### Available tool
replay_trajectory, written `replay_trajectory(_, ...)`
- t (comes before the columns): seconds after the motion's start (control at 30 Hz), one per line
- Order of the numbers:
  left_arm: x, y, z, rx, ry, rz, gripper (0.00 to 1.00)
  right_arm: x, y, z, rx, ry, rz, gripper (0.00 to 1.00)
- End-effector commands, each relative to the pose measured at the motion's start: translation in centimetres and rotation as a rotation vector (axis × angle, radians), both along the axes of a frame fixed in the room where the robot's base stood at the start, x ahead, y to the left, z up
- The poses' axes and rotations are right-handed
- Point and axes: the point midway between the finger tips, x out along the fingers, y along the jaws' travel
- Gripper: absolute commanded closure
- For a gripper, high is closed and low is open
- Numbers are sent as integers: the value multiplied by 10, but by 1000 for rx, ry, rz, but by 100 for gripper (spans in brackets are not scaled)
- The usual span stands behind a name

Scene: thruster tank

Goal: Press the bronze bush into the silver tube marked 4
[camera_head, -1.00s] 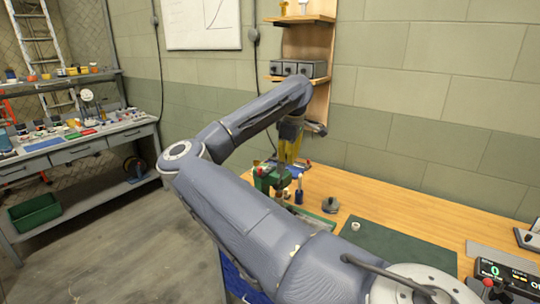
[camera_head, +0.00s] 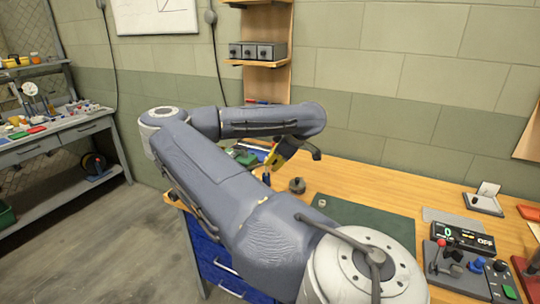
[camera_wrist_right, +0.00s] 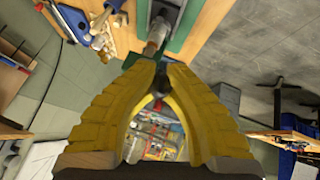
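My right gripper (camera_head: 284,152), with yellow fingers, is tilted above the back left of the wooden bench, partly behind my forearm. In the right wrist view its fingertips (camera_wrist_right: 161,70) are close together. A dark grey shape (camera_wrist_right: 158,84) shows in the gap, and I cannot tell if it is held. A brownish cylinder (camera_wrist_right: 152,47) under a grey part lies just beyond the tips; I cannot tell if it is the bronze bush. A small pale ring (camera_head: 322,203) sits on the green mat. I cannot make out the tube marked 4. My left gripper is not in view.
A dark blue cylinder (camera_head: 266,179) and a grey round-knobbed piece (camera_head: 297,186) stand near the gripper. Green equipment (camera_head: 242,157) is mostly hidden behind my arm. The green mat (camera_head: 375,221) is mostly clear. A control box (camera_head: 466,268) is at the right.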

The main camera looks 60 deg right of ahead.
Motion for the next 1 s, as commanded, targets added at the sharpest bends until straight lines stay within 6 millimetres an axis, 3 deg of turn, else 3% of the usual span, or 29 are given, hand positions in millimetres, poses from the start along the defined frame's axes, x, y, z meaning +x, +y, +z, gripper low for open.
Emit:
replay_trajectory(0.2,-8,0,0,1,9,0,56,-9,0,-10,5,13,-6,100)
replay_trajectory(0.73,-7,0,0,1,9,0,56,-11,1,-14,7,16,-8,100)
replay_trajectory(0.77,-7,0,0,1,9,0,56,-11,1,-14,8,16,-8,89)
replay_trajectory(1.0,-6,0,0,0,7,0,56,-9,1,-12,5,10,-5,61)
